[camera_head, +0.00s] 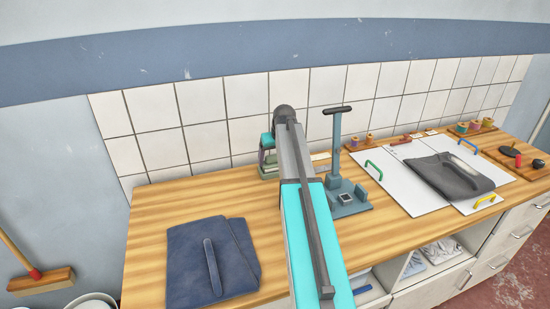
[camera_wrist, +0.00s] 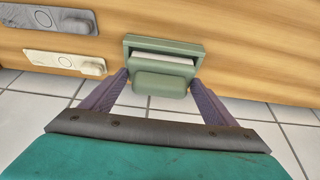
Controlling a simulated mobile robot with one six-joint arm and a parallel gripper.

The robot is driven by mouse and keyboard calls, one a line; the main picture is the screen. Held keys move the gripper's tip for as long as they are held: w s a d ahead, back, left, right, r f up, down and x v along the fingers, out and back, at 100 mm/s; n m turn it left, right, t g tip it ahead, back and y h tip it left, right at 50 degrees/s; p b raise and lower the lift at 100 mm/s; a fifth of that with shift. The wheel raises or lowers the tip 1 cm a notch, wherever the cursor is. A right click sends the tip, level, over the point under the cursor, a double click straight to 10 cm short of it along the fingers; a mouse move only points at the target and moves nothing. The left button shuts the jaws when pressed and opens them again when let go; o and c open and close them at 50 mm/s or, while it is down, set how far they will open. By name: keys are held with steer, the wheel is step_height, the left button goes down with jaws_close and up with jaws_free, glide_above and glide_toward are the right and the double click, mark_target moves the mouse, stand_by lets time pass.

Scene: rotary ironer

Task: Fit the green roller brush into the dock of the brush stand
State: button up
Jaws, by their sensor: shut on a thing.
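In the wrist view, my gripper (camera_wrist: 158,84) is shut on a green, rounded block, which I take to be the green roller brush (camera_wrist: 160,86). A fingertip is at each side of it. A green rectangular frame with a pale strip inside (camera_wrist: 165,45) lies right behind the block on the counter; I cannot tell whether it is part of the brush. In the head view my gripper (camera_head: 267,146) is at the back of the counter, partly hidden by my arm. The blue-grey brush stand (camera_head: 336,150) is upright to its right, with a square dock (camera_head: 346,198) on its base.
A folded blue cloth (camera_head: 205,265) lies at the front left. White boards (camera_head: 390,182) with a folded dark cloth (camera_head: 440,175) are on the right, with spools (camera_head: 475,125) behind. A tiled wall (camera_head: 180,130) closes the back.

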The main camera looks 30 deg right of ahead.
steer(key=shift+f, duration=0.1)
steer(key=o, duration=1)
steer(key=shift+b+v, duration=1.2)
steer(key=shift+v, duration=4.9)
steer(key=shift+w, duration=0.1)
